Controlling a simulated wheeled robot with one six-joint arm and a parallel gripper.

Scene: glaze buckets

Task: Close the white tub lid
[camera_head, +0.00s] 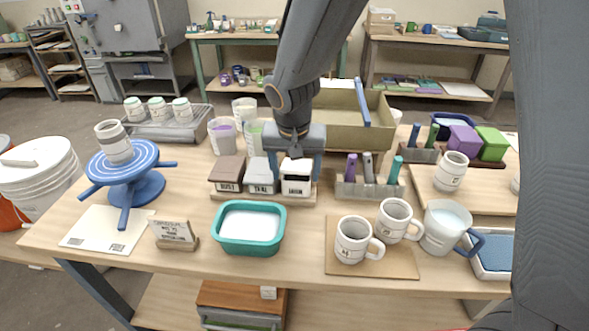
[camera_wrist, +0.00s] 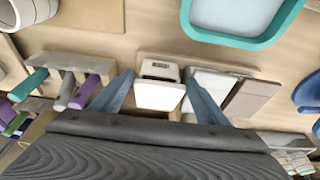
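The white tub (camera_head: 296,186) with a dark printed label stands at the right end of a wooden stand, beside the grey tub and the brown tub. In the wrist view the lid (camera_wrist: 159,97) shows as a pale square beside the labelled face (camera_wrist: 161,71). I cannot tell whether the lid is fully seated. My gripper (camera_head: 295,167) points down over the white tub with its fingers apart, one on each side of the lid. In the wrist view my gripper (camera_wrist: 160,84) shows no clear finger contact with the lid.
The grey tub (camera_head: 262,184) and brown tub (camera_head: 227,185) are close on the left. A teal basin (camera_head: 251,248) stands in front. A holder with colored sticks (camera_head: 368,190) is on the right, and an olive box (camera_head: 350,138) behind. Mugs (camera_head: 352,243) stand at front right.

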